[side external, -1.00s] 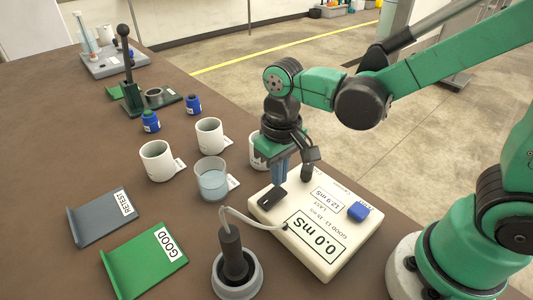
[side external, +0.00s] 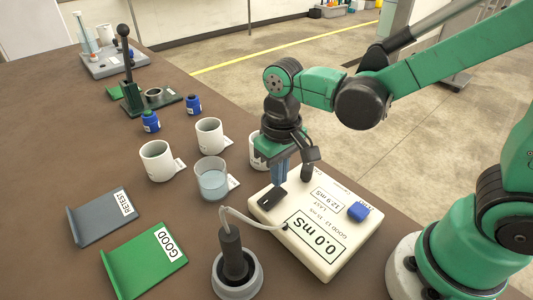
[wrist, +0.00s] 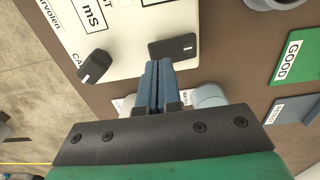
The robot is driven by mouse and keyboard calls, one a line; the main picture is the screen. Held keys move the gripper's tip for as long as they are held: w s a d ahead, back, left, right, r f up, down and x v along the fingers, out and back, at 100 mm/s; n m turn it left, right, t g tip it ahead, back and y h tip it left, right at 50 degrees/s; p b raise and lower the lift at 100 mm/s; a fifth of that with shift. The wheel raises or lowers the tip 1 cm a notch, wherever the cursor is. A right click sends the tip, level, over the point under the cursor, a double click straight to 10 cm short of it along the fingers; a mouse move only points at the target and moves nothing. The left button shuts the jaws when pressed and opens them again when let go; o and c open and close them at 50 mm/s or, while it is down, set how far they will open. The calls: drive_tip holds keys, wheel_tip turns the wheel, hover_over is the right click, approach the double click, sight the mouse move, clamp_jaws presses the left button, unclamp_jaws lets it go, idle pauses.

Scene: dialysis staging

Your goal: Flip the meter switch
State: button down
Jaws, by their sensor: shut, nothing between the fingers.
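The meter (side external: 335,262) is a flat cream box on the brown table, and its large panel reads 0.0 mS. A black knob (side external: 307,172) and a blue button (side external: 358,211) are on the same top face. My gripper (side external: 279,180) points down, shut and empty, right at the switch's far edge. In the wrist view my blue fingertips (wrist: 154,66) are beside the switch; I cannot tell whether they touch it.
A probe (side external: 232,250) stands in a grey holder, its cable running to the meter. A beaker of liquid (side external: 212,182) and white cups (side external: 157,160) stand to the left. Green GOOD (side external: 140,265) and grey RETEST (side external: 100,215) trays lie at the lower left.

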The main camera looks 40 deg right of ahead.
sight(279, 190)
drive_tip(key=shift+f, duration=1.25)
idle(1.0)
drive_tip(key=shift+r, duration=3.55)
drive_tip(key=d+t, duration=0.2)
drive_tip(key=d+r+t, duration=0.1)
drive_tip(key=d+t, duration=0.1)
drive_tip(key=s+d+r+t, duration=0.1)
drive_tip(key=d+t, duration=0.1)
drive_tip(key=shift+s+d, duration=0.1)
drive_tip(key=shift+d, duration=0.1)
drive_tip(key=shift+d+t, duration=0.5)
